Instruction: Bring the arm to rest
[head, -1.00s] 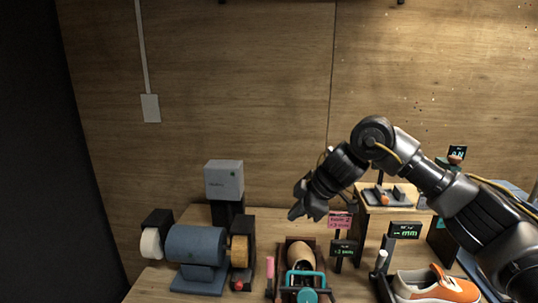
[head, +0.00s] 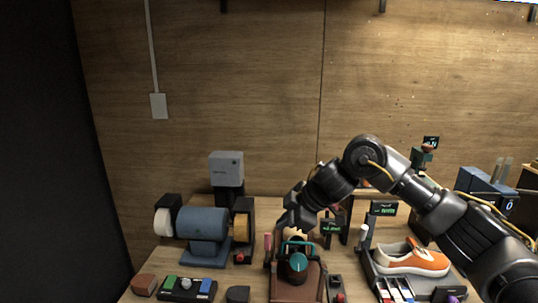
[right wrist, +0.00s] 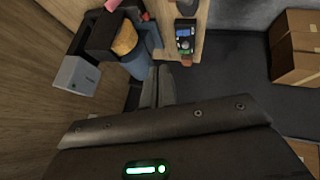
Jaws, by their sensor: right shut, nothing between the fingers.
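My right arm comes in from the right in the head view and arches over the workbench. My right gripper (head: 290,222) is at its end, pointing down and left, above the back of the brown stand with the teal clamp (head: 298,262). Its fingers are shut with nothing visible between them. In the right wrist view the fingers (right wrist: 157,88) show together, over dark floor beside the bench edge. My left gripper does not show in either view.
A blue bench grinder (head: 204,232) stands at the left of the bench. A grey box device (head: 226,168) is behind it. An orange and white sneaker (head: 412,258) lies in a tray at right. Cardboard boxes (right wrist: 295,47) stand on the floor. The air above the bench's left is clear.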

